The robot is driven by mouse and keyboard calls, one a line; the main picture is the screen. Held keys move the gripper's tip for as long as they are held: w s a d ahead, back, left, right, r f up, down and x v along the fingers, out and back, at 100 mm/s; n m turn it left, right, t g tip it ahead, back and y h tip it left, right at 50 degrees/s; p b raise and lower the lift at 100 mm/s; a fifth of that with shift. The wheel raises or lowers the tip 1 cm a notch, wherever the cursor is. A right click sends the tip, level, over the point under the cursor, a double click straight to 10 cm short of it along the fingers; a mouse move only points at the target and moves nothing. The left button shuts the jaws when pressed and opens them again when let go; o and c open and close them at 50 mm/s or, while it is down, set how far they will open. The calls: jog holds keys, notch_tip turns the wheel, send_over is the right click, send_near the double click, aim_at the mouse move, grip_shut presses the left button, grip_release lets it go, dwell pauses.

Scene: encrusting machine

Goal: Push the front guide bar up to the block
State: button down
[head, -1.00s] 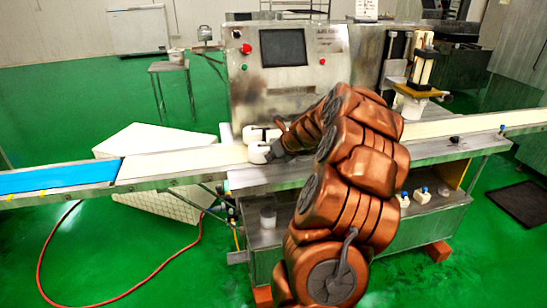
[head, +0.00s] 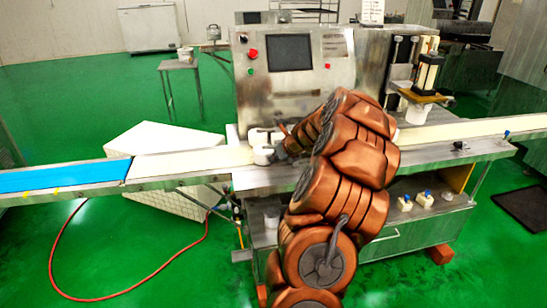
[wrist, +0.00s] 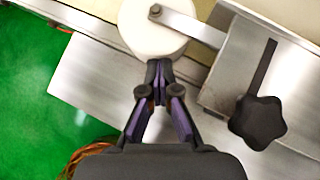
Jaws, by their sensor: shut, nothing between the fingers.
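My gripper (wrist: 160,72) is shut and empty, pointing at the white round guide piece (wrist: 152,28) in the wrist view. Its fingertips are at the near edge of that piece; I cannot tell if they touch it. A flat metal guide bar (wrist: 195,28) runs from the top of the white piece to a metal block (wrist: 235,75) with a black star knob (wrist: 258,122). In the head view the near white piece (head: 262,155) stands at the belt's front side, with another white piece (head: 259,136) behind it. My arm hides the metal block there.
The cream conveyor belt (head: 190,162) runs left to a blue belt section (head: 65,177). The control panel (head: 290,80) stands behind. A metal front ledge (wrist: 90,90) lies under my gripper in the wrist view. A red hose (head: 58,265) lies on the green floor.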

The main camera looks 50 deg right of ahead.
jog(key=shift+w+r, duration=0.1)
jog(key=shift+r, duration=0.2)
jog(key=shift+s+p, duration=0.25)
jog(key=shift+p, duration=0.15)
jog(key=s, duration=0.3)
jog(key=s+p, duration=0.1)
jog(key=shift+s+a+r, duration=0.25)
jog(key=shift+s+a, duration=0.05)
jog(key=shift+a, duration=0.05)
jog(key=v, duration=0.8)
jog(key=shift+s+a+r, duration=0.15)
jog(key=shift+s+a, duration=0.05)
jog(key=shift+s, duration=0.1)
